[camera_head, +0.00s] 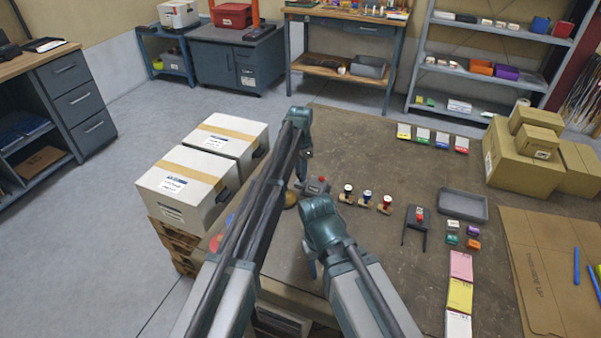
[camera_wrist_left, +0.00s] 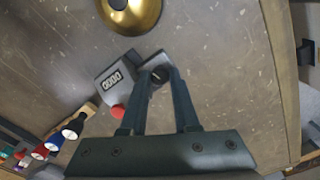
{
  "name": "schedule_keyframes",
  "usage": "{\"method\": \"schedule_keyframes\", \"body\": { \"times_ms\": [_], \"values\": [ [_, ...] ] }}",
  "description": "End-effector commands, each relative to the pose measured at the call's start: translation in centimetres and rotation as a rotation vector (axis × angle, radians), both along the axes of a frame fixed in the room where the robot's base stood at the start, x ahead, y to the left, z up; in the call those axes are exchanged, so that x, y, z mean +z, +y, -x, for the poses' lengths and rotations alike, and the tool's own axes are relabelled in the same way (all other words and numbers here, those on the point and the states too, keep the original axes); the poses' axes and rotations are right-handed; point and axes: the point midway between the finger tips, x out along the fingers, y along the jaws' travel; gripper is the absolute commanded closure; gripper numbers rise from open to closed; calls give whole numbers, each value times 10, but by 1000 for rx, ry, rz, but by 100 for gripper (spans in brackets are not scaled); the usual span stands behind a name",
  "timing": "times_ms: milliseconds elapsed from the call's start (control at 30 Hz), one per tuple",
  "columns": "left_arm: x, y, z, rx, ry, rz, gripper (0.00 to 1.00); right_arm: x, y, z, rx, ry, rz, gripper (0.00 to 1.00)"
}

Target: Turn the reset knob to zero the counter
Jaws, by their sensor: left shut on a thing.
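The counter is a small grey box (camera_wrist_left: 113,82) with a digit display and a red button (camera_wrist_left: 118,112). The digits look like zeros but are small. In the head view the counter (camera_head: 316,187) sits on the brown bench, right beside my left gripper (camera_head: 301,188). In the left wrist view my left gripper (camera_wrist_left: 160,76) is shut on the dark round knob (camera_wrist_left: 157,75) at the counter's side; the fingers partly hide it. My right gripper (camera_head: 311,268) hangs low at the bench's front, mostly hidden by its own arm, so its jaws cannot be read.
A brass dome (camera_wrist_left: 130,10) stands close to the counter. White taped boxes (camera_head: 188,184) are stacked at the left. A grey tray (camera_head: 462,206) lies farther right. The bench middle behind the valves is clear.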

Motion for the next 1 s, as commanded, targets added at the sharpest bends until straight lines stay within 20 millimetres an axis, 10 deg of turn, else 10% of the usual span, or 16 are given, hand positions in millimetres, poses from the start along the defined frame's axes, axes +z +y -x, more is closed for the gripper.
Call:
{"method": "schedule_keyframes", "body": {
  "times_ms": [1000],
  "values": [
    [0, 0, 0, -269, 0, 0, 100, 0, 0, 0, 0, 0, 0, 50]
  ]
}}
